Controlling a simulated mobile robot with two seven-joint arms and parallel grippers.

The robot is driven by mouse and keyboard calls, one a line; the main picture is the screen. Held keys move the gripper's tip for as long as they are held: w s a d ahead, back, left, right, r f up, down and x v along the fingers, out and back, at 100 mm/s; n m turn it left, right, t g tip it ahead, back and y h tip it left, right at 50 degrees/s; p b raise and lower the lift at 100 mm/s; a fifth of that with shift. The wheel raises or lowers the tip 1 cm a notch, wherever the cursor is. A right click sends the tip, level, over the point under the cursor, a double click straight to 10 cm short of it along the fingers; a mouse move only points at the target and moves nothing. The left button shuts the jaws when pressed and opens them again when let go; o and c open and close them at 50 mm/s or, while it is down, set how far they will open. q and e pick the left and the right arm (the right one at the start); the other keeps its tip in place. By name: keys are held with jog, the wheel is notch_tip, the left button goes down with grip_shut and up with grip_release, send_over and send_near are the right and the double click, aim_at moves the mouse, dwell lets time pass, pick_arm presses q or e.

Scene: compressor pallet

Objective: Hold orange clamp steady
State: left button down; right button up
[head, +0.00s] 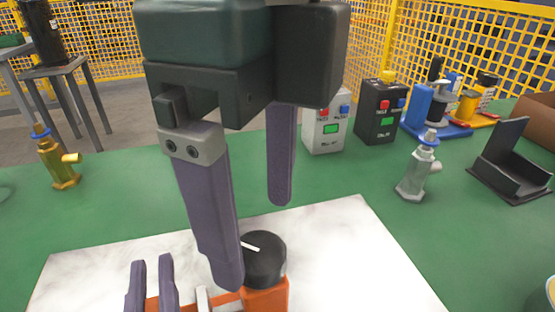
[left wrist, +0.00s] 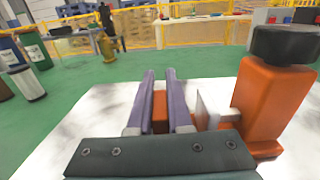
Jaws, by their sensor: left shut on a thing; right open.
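The orange clamp (head: 265,297) with a round black knob (head: 266,258) stands on a white marbled board (head: 350,240), cut off by the bottom edge of the head view. In the left wrist view its orange body (left wrist: 268,100) rises at the right. My left gripper (head: 152,264) is shut on the clamp's low orange bar, which shows between its fingers in the left wrist view (left wrist: 160,76). My right gripper (head: 254,238) is open, fingers pointing down, close to the knob. Its nearer finger overlaps the knob's left edge; I cannot tell whether they touch.
On the green table (head: 110,215) stand a golden valve (head: 58,162), a silver valve (head: 415,175), a white button box (head: 325,130), a black button box (head: 378,110) and a black angled holder (head: 512,165). Yellow mesh fencing (head: 460,40) stands behind. The board's right side is clear.

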aim_at(260, 251)
jog(key=shift+f, duration=1.65)
jog(key=shift+c, duration=0.3)
grip_shut()
jog(key=shift+n, duration=0.3)
